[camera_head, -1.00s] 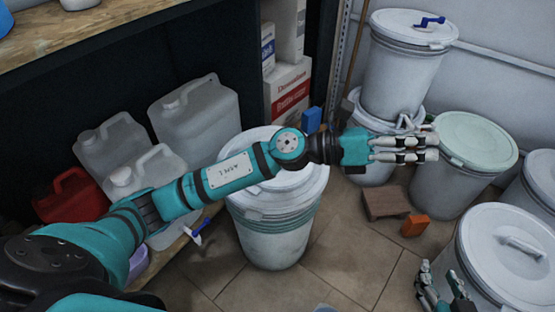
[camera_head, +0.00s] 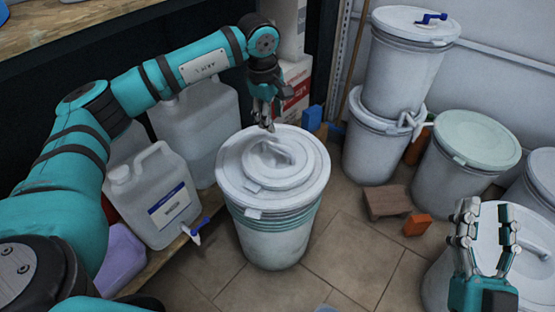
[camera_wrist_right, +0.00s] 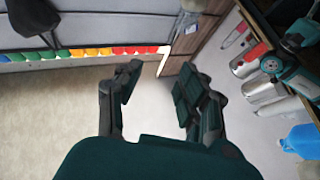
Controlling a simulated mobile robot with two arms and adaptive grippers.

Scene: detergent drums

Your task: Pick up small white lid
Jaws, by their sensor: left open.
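The small white lid (camera_head: 263,174) lies flat on top of the larger white lid of a drum (camera_head: 272,240) in the middle of the head view. The small lid has a raised handle. My left gripper (camera_head: 268,122) is open and points down, just above the far edge of this drum, behind the small lid and apart from its handle. My right gripper (camera_head: 484,222) is raised at the lower right, in front of another white drum. It also shows in the right wrist view (camera_wrist_right: 160,95), with its fingers spread wide and nothing between them.
Two stacked white drums (camera_head: 400,75) stand at the back right, with a green-lidded drum (camera_head: 474,140) beside them. A brown block (camera_head: 388,202) and an orange block (camera_head: 417,224) lie on the floor. White jerrycans (camera_head: 155,195) stand on the left. Floor in front of the middle drum is clear.

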